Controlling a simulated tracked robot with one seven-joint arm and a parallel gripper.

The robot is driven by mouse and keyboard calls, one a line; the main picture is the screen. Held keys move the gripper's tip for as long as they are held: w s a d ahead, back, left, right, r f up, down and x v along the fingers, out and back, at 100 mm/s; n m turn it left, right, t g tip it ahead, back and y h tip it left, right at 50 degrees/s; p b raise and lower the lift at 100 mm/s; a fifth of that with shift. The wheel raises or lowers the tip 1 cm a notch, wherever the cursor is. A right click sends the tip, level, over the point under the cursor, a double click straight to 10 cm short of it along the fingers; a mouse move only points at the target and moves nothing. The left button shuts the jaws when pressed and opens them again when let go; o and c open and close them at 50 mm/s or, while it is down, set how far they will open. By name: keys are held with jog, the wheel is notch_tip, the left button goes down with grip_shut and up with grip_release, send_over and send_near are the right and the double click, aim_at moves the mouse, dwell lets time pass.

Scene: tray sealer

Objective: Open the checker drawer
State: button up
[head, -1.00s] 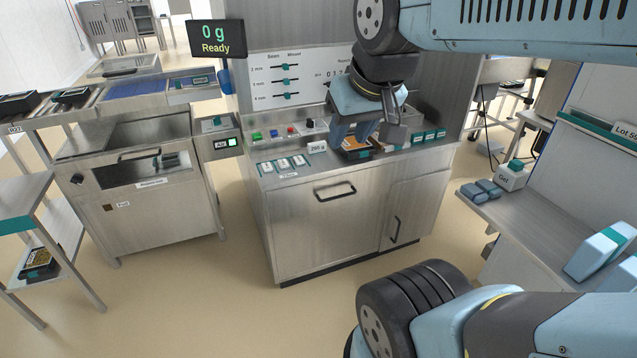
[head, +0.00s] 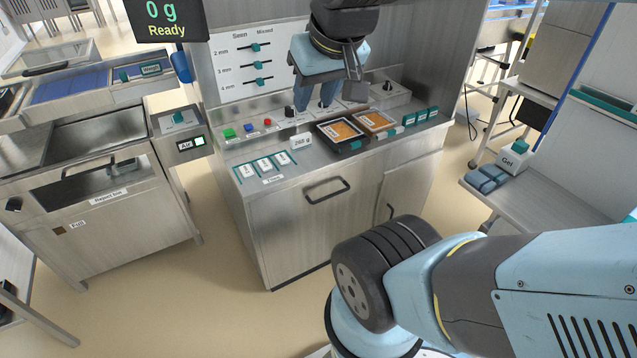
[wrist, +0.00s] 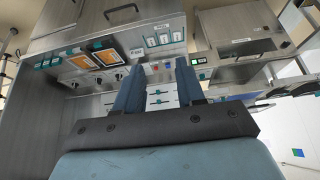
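The steel checker cabinet has a wide front panel (head: 290,222) with a black bar handle (head: 327,190). This panel appears to be the drawer, and it is closed flush. The same handle shows at the top of the wrist view (wrist: 122,12). My gripper (head: 328,100) is above the back of the checker's top, behind the handle and well apart from it. In the wrist view, my gripper's two blue fingers (wrist: 158,76) are spread with nothing between them.
Two black trays with orange contents (head: 340,147) lie on the checker top, near a row of buttons (head: 248,127) and a "200 g" block (head: 300,141). A display (head: 166,18) reads "0 g Ready". A reject bin (head: 112,185) stands left. Floor in front is clear.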

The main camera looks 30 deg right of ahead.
jog(key=w+d+f+m+g+y, duration=0.1)
jog(key=w+d+f+g+y, duration=0.25)
jog(key=w+d+f, duration=0.5)
jog(key=w+d+f+m+g+y, duration=0.2)
jog(key=w+d+f+y, duration=0.3)
jog(key=w+f, duration=0.65)
jog(key=d+f+m+t+y, duration=0.1)
jog(key=d+f+t+y, duration=0.1)
jog(key=d+f, duration=0.45)
jog(key=d+f+m+t+y, duration=0.1)
jog(key=d+f+t, duration=0.15)
jog(key=f, duration=0.65)
jog(key=m+t, duration=0.5)
jog(key=t, duration=0.2)
send_near(333, 194)
jog(key=shift+y, duration=0.25)
jog(key=x, duration=0.6)
jog(key=f+x, duration=0.1)
jog(key=x, duration=0.3)
jog(key=shift+w+d, duration=0.2)
jog(key=shift+c, duration=0.5)
jog(key=shift+f, duration=0.1)
grip_shut()
